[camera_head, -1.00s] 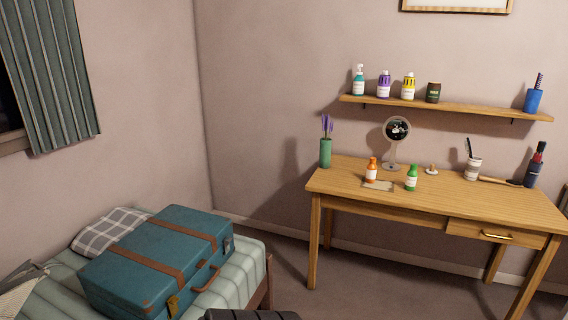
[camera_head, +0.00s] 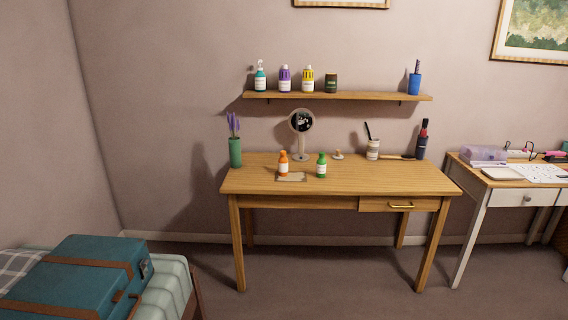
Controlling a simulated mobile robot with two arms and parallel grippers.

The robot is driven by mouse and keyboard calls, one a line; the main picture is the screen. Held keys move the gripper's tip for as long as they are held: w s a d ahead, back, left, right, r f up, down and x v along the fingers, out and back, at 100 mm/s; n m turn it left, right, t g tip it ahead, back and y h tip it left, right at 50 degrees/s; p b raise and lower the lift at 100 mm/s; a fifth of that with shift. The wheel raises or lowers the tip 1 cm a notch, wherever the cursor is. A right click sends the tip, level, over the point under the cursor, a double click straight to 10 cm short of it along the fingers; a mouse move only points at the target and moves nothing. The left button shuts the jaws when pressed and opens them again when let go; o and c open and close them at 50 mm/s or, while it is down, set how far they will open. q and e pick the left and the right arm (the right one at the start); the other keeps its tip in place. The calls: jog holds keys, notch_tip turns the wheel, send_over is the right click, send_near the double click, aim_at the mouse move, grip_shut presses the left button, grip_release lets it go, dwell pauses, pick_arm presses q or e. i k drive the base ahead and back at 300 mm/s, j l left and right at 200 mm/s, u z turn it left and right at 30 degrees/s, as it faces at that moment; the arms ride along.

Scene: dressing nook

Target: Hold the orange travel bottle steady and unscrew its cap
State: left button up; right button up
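The orange travel bottle (camera_head: 283,164) stands upright on the wooden dressing table (camera_head: 400,180), at the back left edge of a small flat card or mat (camera_head: 291,177). It has a white label and an orange cap on top. A similar green bottle (camera_head: 321,165) stands a little to its right. Neither of my grippers shows in the head view.
A round mirror (camera_head: 301,123) stands behind the bottles, and a green vase (camera_head: 235,152) stands to their left. A shelf (camera_head: 350,96) with several bottles hangs above. A bed with a teal suitcase (camera_head: 85,272) is at lower left. The floor before the table is clear.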

aim_at(283, 160)
jog(key=i+l+u, duration=0.1)
jog(key=i, duration=0.35)
jog(key=i+l, duration=0.3)
jog(key=i+l+u, duration=0.15)
jog(key=i, duration=0.4)
jog(key=l, duration=0.1)
